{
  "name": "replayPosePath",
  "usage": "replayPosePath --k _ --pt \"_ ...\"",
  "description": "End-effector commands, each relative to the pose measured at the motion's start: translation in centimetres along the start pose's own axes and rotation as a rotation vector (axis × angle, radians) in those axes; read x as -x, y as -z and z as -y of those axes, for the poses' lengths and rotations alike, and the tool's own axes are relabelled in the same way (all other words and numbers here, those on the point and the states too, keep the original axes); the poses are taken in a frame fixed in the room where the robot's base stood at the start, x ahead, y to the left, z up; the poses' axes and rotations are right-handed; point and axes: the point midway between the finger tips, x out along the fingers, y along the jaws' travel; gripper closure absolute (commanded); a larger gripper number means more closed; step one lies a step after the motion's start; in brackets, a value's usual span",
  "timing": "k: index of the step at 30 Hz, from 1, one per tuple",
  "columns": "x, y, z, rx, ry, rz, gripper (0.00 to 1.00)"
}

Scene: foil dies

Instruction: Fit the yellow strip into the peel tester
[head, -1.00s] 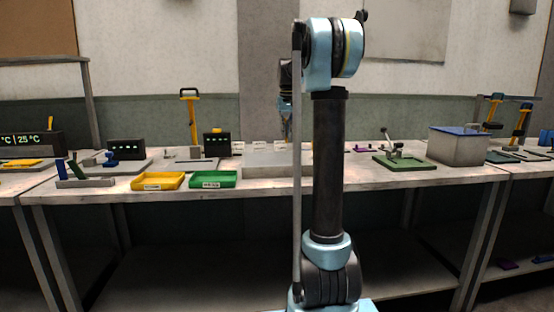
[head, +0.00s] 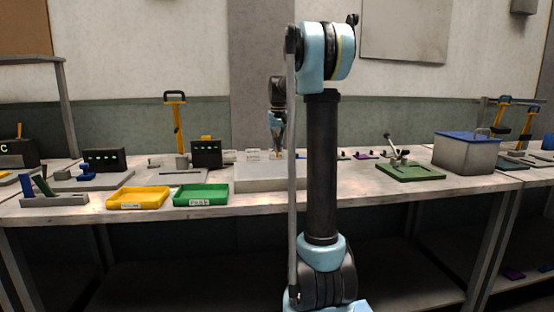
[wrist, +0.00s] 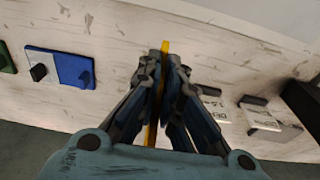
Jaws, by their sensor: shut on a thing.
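My gripper (wrist: 162,95) is shut on the yellow strip (wrist: 165,46), which stands out between the fingertips in the wrist view. In the head view my gripper (head: 278,150) is small, above the bench behind a pale grey block, and partly hidden by my arm. I cannot tell for sure which device is the peel tester. One grey-based device with a black display (head: 206,153) stands left of my gripper. Another device with a display (head: 103,161) and a blue part stands further left.
A yellow tray (head: 137,205) and a green tray (head: 201,203) sit at the bench front. The pale block (head: 262,186) stands right of them. A green-based clamp fixture (head: 409,175) and a grey box with blue lid (head: 466,158) stand right. In the wrist view, a blue plate (wrist: 72,69) lies left.

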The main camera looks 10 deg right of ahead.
Motion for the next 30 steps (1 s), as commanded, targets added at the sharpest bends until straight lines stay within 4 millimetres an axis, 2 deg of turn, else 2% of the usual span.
replayPosePath --k 5,13,23,24,26,30 --pt "-1.0 -0.1 0.0 0.000 0.000 0.000 1.00" --pt "-4.3 -0.5 -0.1 -0.002 0.000 0.000 1.00" --pt "-4.6 -0.6 -0.2 -0.003 0.000 0.000 1.00" --pt "-4.6 -0.6 -0.3 -0.003 0.000 0.000 0.90" --pt "-4.6 -0.6 -0.3 -0.003 0.000 0.000 0.76" --pt "-4.6 -0.6 -0.3 -0.003 0.000 0.000 0.74"
